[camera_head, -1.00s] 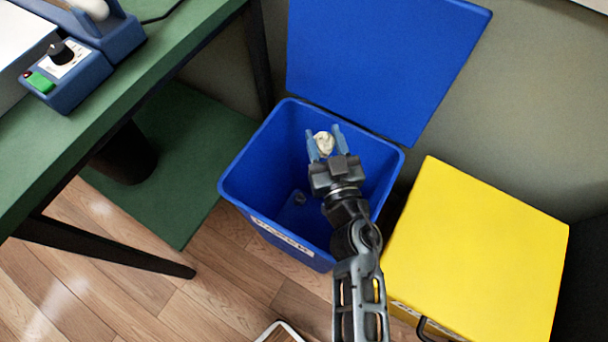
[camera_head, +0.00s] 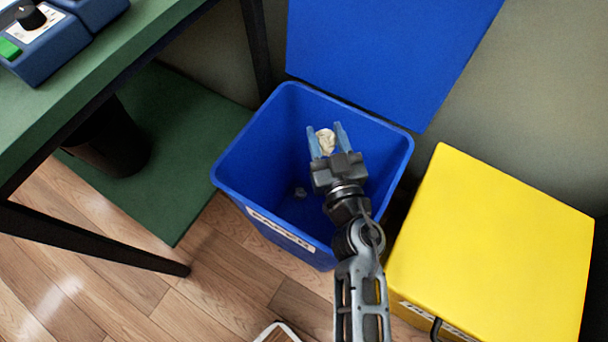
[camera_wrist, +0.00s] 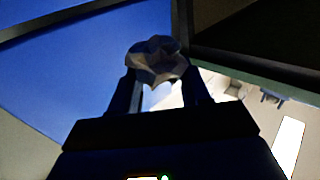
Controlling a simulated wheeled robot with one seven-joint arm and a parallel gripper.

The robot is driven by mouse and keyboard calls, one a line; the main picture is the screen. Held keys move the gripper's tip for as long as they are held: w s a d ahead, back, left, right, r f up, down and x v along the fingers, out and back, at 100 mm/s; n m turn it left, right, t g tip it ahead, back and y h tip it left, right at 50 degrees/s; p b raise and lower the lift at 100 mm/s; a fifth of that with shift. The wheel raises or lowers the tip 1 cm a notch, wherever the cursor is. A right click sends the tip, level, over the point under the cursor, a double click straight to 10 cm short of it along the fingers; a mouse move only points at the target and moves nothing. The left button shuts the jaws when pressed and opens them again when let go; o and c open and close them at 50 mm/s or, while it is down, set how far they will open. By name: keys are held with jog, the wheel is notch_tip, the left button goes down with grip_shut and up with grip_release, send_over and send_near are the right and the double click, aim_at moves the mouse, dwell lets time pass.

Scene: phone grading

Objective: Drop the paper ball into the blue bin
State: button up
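The paper ball (camera_head: 326,140) is a crumpled off-white lump between the two blue fingertips of my gripper (camera_head: 328,142). My gripper is shut on it, and the ball also shows at the fingertips in the wrist view (camera_wrist: 156,60). In the head view, gripper and ball appear over the opening of the blue bin (camera_head: 240,165). The bin's lid (camera_head: 390,55) stands open behind it. How high the ball is over the rim is hard to tell.
A closed yellow bin (camera_head: 490,245) stands to the right of the blue bin. A green-topped table (camera_head: 110,65) with a blue device (camera_head: 50,45) is at the left. A green mat (camera_head: 185,150) and wooden floor lie below.

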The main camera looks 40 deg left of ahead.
jog(key=o, duration=0.5)
jog(key=shift+r, duration=0.1)
jog(key=shift+r+p, duration=0.25)
jog(key=shift+p, duration=0.05)
jog(key=r+p, duration=0.2)
jog(key=r, duration=0.1)
jog(key=r+p, duration=0.1)
jog(key=p, duration=0.1)
jog(key=shift+d+r, duration=0.15)
jog(key=shift+d, duration=0.2)
jog(key=d+r+p, duration=0.2)
jog(key=d, duration=0.1)
jog(key=d+r+p, duration=0.2)
jog(key=d, duration=0.2)
jog(key=d+r+p, duration=0.2)
jog(key=d, duration=0.2)
